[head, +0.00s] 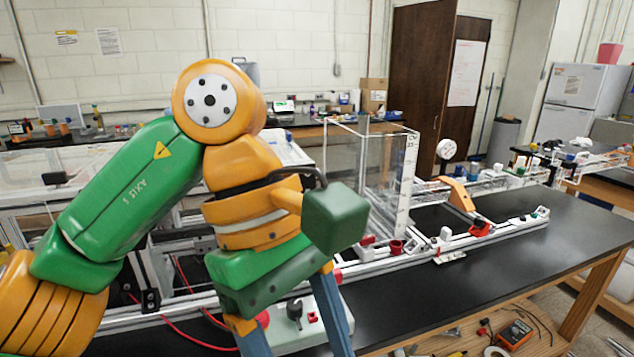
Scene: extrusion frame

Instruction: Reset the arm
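My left arm (130,190), green and orange, comes in from the left and bends down at its elbow. My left gripper (293,338) points down, with two blue-grey fingers set well apart. The fingertips run to the bottom edge of the picture, so their ends are hidden. Between and behind the fingers is a pale control box (312,325) with a black switch and a red button. I see nothing clearly held. My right gripper is not in view.
A black-topped bench (500,250) carries an aluminium extrusion frame (470,238) and a clear panelled box (365,180). An orange bracket (458,194) stands on it. Red cables (185,335) lie near my arm. A multimeter (515,332) sits on the lower shelf. The bench's right side is mostly clear.

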